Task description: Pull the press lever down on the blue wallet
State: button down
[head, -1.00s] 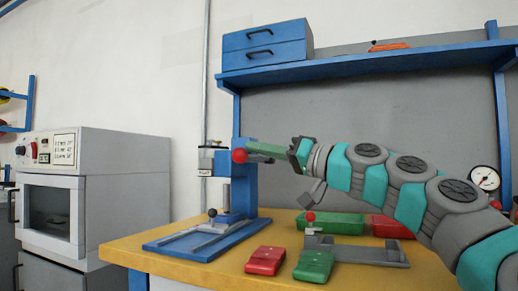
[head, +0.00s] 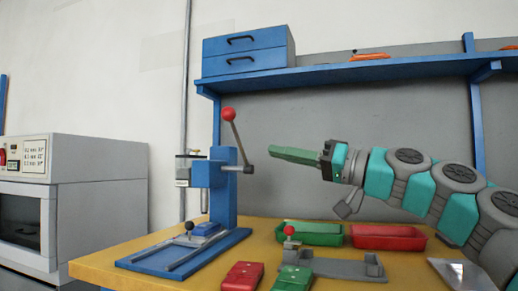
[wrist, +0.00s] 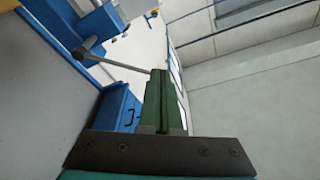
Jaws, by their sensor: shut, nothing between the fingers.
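The blue press (head: 222,190) stands on the left of the bench. Its lever (head: 238,140) points up, leaning slightly left, with a red knob (head: 229,114) on top. The blue wallet (head: 206,229) lies in the holder on the press base, under the press head. My gripper (head: 273,153) is shut and empty, its green fingers pointing left. It is right of the lever's pivot, below knob height, and looks apart from the lever. In the wrist view, the lever rod (wrist: 118,61) runs toward my fingertips (wrist: 160,77); the knob does not show there.
A red wallet (head: 243,276) and a green wallet (head: 293,278) lie at the bench front, by a grey fixture (head: 345,267). A green tray (head: 310,234) and a red tray (head: 388,237) stand behind. A blue shelf (head: 350,73) runs above my arm.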

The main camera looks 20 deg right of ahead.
jog(key=shift+v, duration=1)
jog(key=shift+w, duration=0.1)
jog(key=s+a+f+n+g+h+p, duration=0.1)
jog(key=s+a+f+g+h+p, duration=0.15)
jog(key=a+f, duration=0.45)
jog(key=s+a+f+n+g+h+p, duration=0.1)
jog(key=s+a+f+g+p, duration=0.2)
jog(key=a, duration=0.8)
jog(key=s+a+f+g+h, duration=0.3)
jog(key=s+f, duration=0.1)
jog(key=f, duration=0.6)
jog(key=s+d+f+m+g+h+p, duration=0.1)
jog(key=s+d+f+g+h+p, duration=0.2)
jog(key=f, duration=0.4)
jog(key=s+d+f+m+h, duration=0.15)
jog(key=s+f, duration=0.25)
jog(key=f, duration=0.4)
jog(key=s+d+f+m+g+h+p, duration=0.1)
jog(key=s+d+f+g+h, duration=0.1)
jog(key=s+d+f, duration=0.2)
jog(key=s+d+f+m+g+h+p, duration=0.1)
jog(key=s+d+f, duration=0.3)
jog(key=s, duration=0.4)
jog(key=shift+f+m+g+h, duration=0.45)
jog(key=shift+f+g+h, duration=0.05)
jog(key=shift+f+g, duration=0.2)
